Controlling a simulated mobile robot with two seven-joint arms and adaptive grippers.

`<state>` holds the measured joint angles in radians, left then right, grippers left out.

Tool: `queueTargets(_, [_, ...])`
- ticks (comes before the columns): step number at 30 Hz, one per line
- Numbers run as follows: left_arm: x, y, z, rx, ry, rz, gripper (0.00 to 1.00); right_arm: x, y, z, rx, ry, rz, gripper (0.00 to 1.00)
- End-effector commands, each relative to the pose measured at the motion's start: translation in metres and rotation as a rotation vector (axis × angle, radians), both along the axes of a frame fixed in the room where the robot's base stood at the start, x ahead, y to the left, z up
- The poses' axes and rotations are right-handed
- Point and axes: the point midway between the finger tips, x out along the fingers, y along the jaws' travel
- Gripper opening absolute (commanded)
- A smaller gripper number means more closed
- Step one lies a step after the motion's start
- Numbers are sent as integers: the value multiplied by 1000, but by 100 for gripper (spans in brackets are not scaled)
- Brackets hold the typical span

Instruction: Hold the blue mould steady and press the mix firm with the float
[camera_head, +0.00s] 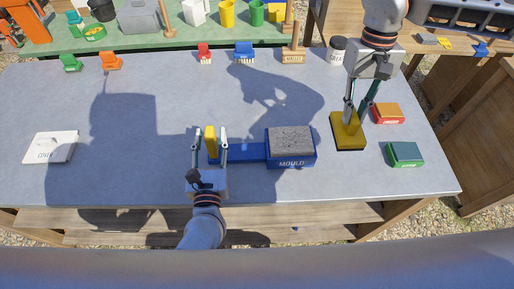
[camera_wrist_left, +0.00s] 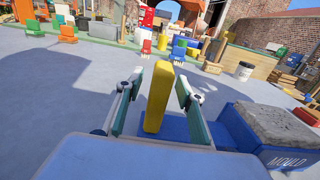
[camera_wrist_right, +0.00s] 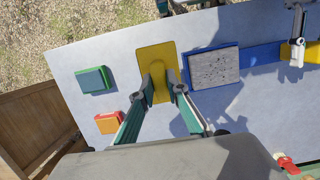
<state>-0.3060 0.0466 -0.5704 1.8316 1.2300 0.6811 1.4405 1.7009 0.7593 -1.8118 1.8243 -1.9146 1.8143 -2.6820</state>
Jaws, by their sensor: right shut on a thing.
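The blue mould (camera_head: 290,163), marked MOULD, stands at the front middle of the table. Grey mix (camera_head: 290,140) fills it to about the rim. A blue arm (camera_head: 243,152) runs left from it to an upright yellow handle (camera_head: 211,143). My left gripper (camera_head: 211,130) is open, its fingers on either side of this handle; the left wrist view shows gaps beside the handle (camera_wrist_left: 158,97). My right gripper (camera_head: 362,100) is shut on the yellow float (camera_head: 349,138), right of the mould.
A green block (camera_head: 405,154) and an orange-red block (camera_head: 388,114) lie right of the float. A white cover (camera_head: 51,147) lies far left. Brushes (camera_head: 244,52), a wooden piece (camera_head: 293,54) and a pot (camera_head: 337,50) stand along the back. The table's middle is clear.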

Motion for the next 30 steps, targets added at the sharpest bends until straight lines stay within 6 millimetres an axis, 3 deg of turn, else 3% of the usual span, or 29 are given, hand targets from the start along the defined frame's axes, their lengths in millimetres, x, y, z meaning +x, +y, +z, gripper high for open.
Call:
queueTargets(7, [0,0,0,0,0,0,38,0,0,0,0,0,0,0])
queueTargets(12, [0,0,0,0,0,0,0,0,0,0,0,0,0,0])
queueTargets(30, [0,0,-3,-3,0,-1,0,0,0,0,0,0,0,0])
